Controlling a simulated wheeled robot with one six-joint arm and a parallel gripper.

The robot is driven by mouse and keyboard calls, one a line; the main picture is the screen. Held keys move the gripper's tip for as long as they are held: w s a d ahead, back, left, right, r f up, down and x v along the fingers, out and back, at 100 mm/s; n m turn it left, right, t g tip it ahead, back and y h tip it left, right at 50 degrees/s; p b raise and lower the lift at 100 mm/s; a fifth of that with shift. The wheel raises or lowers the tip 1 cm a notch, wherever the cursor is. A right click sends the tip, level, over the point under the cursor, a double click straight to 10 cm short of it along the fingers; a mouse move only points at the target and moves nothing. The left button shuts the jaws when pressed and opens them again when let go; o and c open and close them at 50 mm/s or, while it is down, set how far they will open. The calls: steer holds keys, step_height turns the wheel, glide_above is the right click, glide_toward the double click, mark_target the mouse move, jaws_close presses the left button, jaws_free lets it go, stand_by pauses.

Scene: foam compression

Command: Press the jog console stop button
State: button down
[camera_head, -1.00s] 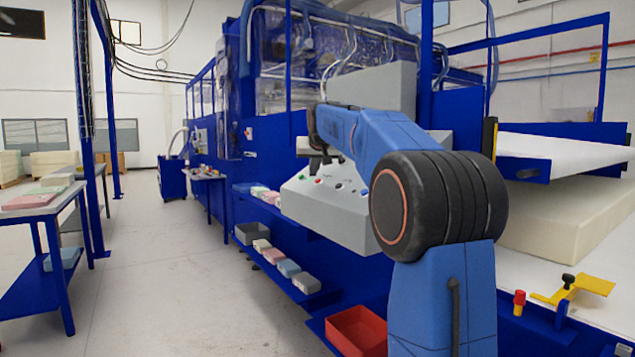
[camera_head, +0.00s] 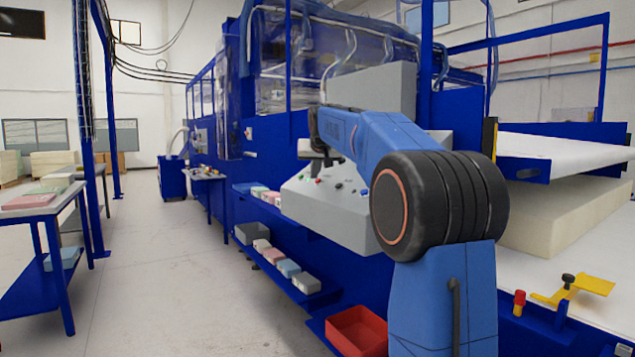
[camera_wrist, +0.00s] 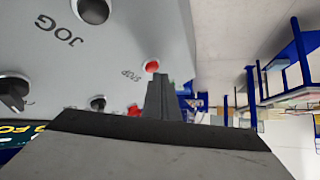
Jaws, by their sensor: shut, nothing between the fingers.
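The grey jog console (camera_head: 318,210) has a sloped top with several buttons and knobs, seen beneath my gripper in the head view. In the wrist view its panel (camera_wrist: 120,40) fills the upper left, with a "JOG" label beside a black button. The red stop button (camera_wrist: 152,66) sits by the "STOP" label near the panel's edge. My gripper (camera_wrist: 160,78) is shut and empty, its fingertips just beside the red button in the picture. I cannot tell whether they touch it. In the head view my gripper (camera_head: 317,172) is small and partly hard to make out over the console.
Shelves below the console hold several small foam blocks (camera_head: 288,268) and a grey bin (camera_head: 250,233). A red bin (camera_head: 357,332) is on the floor-level ledge. A white conveyor with a foam slab (camera_head: 560,210) is at right. The aisle at left is clear.

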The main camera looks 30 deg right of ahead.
steer(key=shift+d+f, duration=0.2)
steer(key=shift+f, duration=0.2)
stand_by(0.8)
steer(key=shift+a+r, duration=0.45)
steer(key=shift+r, duration=0.25)
steer(key=a+r, duration=0.1)
steer(key=r, duration=0.2)
steer(key=a+r, duration=0.1)
steer(key=shift+a+r, duration=0.15)
steer(key=shift+a, duration=0.15)
stand_by(1.0)
